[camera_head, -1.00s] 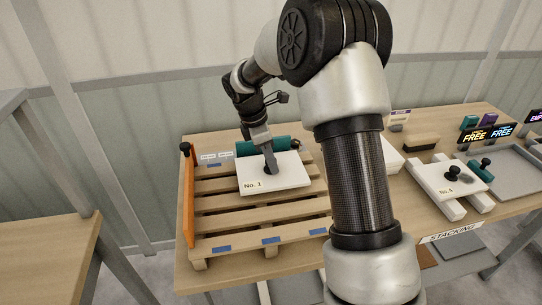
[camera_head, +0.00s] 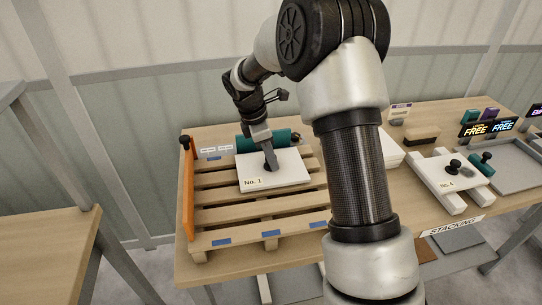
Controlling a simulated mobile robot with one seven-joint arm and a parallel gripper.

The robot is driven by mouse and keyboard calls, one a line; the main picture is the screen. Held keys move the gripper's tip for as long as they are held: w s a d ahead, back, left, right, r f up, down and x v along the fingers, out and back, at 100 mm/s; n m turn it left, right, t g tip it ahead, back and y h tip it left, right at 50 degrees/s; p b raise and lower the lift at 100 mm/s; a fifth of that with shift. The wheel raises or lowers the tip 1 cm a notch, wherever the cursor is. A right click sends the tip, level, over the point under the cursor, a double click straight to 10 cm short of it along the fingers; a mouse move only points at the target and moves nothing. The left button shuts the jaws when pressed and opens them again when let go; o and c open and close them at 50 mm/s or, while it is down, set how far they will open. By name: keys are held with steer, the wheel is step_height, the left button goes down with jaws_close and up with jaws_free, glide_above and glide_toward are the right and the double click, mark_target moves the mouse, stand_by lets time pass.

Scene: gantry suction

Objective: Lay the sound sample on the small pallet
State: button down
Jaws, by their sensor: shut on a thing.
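A white square plate labelled "No. 1" (camera_head: 285,177) is over the back middle of the slatted wooden pallet (camera_head: 215,211), roughly level. I cannot tell whether its underside touches the slats. My gripper (camera_head: 269,165) comes down from above and is shut on the dark knob at the plate's middle. The knob is mostly hidden by the fingers. Another white plate, labelled "No. 4" (camera_head: 443,178), has a dark knob and a grey patch. It lies on two white bars at the right. Nothing in view reads "sound sample".
An orange board (camera_head: 188,195) stands along the pallet's left side. A teal cylinder (camera_head: 285,136) lies behind the plate. White sheets (camera_head: 391,150), a brush (camera_head: 421,137) and a grey tray (camera_head: 515,160) are to the right. My arm hides the table's middle.

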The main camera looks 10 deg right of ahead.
steer(key=shift+f, duration=0.3)
steer(key=c, duration=1.4)
jaws_free()
steer(key=shift+o, duration=0.2)
